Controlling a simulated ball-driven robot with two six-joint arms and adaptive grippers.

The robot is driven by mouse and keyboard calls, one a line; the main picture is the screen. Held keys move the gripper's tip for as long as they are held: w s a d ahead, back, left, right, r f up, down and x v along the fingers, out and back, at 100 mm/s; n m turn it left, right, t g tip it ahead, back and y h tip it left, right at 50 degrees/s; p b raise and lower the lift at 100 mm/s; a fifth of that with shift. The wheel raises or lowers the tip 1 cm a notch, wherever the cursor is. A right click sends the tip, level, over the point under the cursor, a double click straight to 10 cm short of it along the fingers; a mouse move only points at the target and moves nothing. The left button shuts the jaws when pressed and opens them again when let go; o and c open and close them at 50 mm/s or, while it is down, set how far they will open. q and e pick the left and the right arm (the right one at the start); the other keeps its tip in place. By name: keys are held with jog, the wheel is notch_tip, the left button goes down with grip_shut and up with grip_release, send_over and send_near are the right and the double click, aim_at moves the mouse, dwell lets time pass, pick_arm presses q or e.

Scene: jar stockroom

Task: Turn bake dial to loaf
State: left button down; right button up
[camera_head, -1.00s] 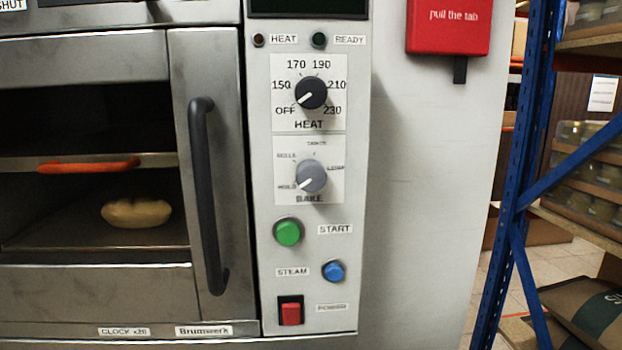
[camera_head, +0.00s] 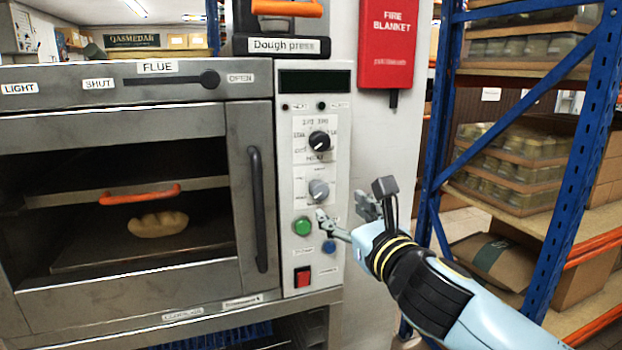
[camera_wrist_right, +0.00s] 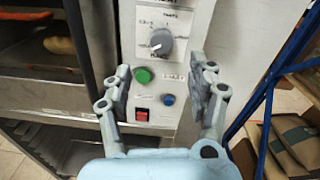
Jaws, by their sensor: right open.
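The grey bake dial (camera_head: 318,189) is on the oven's white control panel (camera_head: 342,110), below the black heat dial (camera_head: 319,141). In the right wrist view the bake dial (camera_wrist_right: 161,42) shows a pale pointer mark toward the lower left; its labels are too small to read there. My right gripper (camera_head: 343,212) is open and empty, in front of the panel to the lower right of the dial. In the right wrist view its fingers (camera_wrist_right: 160,68) are spread wide, with the dial beyond and between them, apart from both. My left gripper is not in view.
The green start button (camera_head: 302,226), blue steam button (camera_head: 329,247) and red power switch (camera_head: 302,277) sit below the dial. The oven door handle (camera_head: 258,208) stands left of the panel. A blue-framed shelf rack (camera_head: 436,130) stands at right, with a fire blanket box (camera_head: 388,44) nearby.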

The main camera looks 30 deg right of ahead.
aim_at(322, 193)
jog(key=w, duration=0.2)
jog(key=w+d, duration=0.1)
jog(key=w, duration=0.1)
jog(key=shift+w+d+f, duration=0.15)
jog(key=shift+w+d, duration=0.05)
jog(key=w, duration=0.3)
jog(key=w+d, duration=0.1)
jog(key=w, duration=0.1)
jog(key=shift+w+f+p, duration=0.1)
jog(key=shift+w+p, duration=0.15)
jog(key=shift+p, duration=0.1)
jog(key=shift+w, duration=0.45)
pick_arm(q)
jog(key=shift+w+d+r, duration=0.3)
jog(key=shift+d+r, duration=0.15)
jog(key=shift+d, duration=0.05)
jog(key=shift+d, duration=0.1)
pick_arm(e)
jog(key=shift+c, duration=0.2)
jog(key=c, duration=0.4)
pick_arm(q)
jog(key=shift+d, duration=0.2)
pick_arm(e)
jog(key=c, duration=0.7)
